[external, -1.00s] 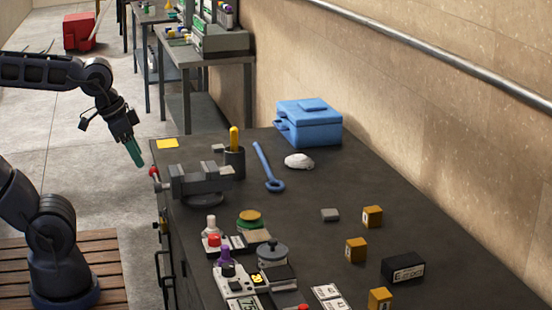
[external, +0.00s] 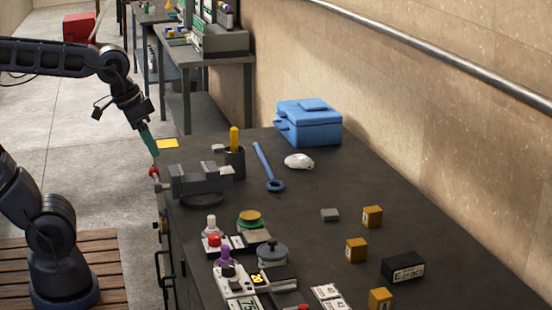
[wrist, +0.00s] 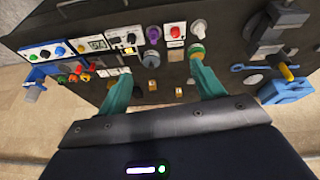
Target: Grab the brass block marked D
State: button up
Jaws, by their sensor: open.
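Three brass blocks stand on the dark bench at the right of the external view: a far one (external: 372,216), a middle one (external: 356,250) and a near one (external: 380,299). Their letters are too small to read, so I cannot tell which is D. My gripper (external: 153,153) has green fingers and points down at the bench's left edge, well away from the blocks. In the wrist view my gripper (wrist: 161,62) is open and empty, and two small brass blocks (wrist: 152,86) (wrist: 179,92) show between and beyond the fingers.
A grey vise (external: 200,182) with a red-ended handle is close to my gripper. Control boxes (external: 238,285) crowd the near left. A black labelled box (external: 403,267) is beside the blocks.

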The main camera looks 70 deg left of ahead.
jog(key=w+r+n+g+h, duration=0.1)
jog(key=w+r+n, duration=0.1)
jog(key=w, duration=0.6)
jog(key=w+r+n, duration=0.2)
jog(key=w+r, duration=0.1)
jog(key=w, duration=0.6)
jog(key=n+g+h, duration=0.3)
jog(key=n, duration=1)
send_over(373, 209)
jog(key=a, duration=0.4)
notch_tip(373, 209, down, 26)
jog(key=shift+d+x, duration=0.2)
jog(key=shift+x, duration=5.05)
jog(key=shift+s+r, duration=0.1)
jog(key=c, duration=1.4)
